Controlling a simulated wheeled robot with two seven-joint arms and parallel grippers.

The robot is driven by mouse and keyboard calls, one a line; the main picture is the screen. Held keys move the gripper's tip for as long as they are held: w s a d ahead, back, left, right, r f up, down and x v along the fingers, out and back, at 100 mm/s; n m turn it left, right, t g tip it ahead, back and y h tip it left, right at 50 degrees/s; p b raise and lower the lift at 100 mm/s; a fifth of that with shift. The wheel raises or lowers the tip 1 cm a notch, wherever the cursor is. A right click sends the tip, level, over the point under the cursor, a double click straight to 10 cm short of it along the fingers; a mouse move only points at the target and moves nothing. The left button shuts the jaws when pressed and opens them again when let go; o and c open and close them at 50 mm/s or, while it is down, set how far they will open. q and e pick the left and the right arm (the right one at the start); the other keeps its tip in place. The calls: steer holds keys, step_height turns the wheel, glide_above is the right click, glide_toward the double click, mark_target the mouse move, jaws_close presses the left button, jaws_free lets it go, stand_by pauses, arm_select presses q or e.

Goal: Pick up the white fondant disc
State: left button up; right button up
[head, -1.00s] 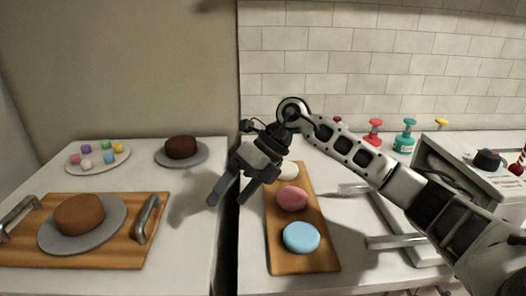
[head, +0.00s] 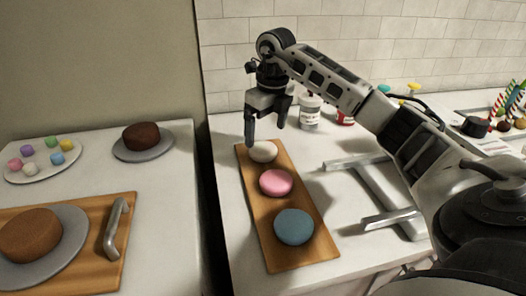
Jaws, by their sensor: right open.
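The white fondant disc (head: 263,152) lies at the far end of a wooden board (head: 285,255) on the right-hand counter. A pink disc (head: 276,183) and a blue disc (head: 294,227) lie in line nearer to me on the same board. My right gripper (head: 265,142) is open, pointing down, with its fingers at the far end of the board. One finger is near the left side of the white disc, the other above and to its right. I cannot tell if either touches it. Nothing is between the fingers that I can see held. My left gripper is not in view.
On the left counter are a brown cake on a grey plate (head: 75,255) on a wooden tray (head: 110,272) with a metal handle, a dark cake (head: 141,136), and a plate of coloured balls (head: 70,160). Jars (head: 311,112) stand behind the board. A grey metal frame (head: 375,190) lies right of it.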

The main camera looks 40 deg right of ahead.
mark_target(263, 152)
steer(key=f, duration=0.3)
steer(key=w+f+p, duration=0.1)
steer(key=f, duration=0.1)
steer(key=shift+f, duration=0.3)
steer(key=c, duration=1.1)
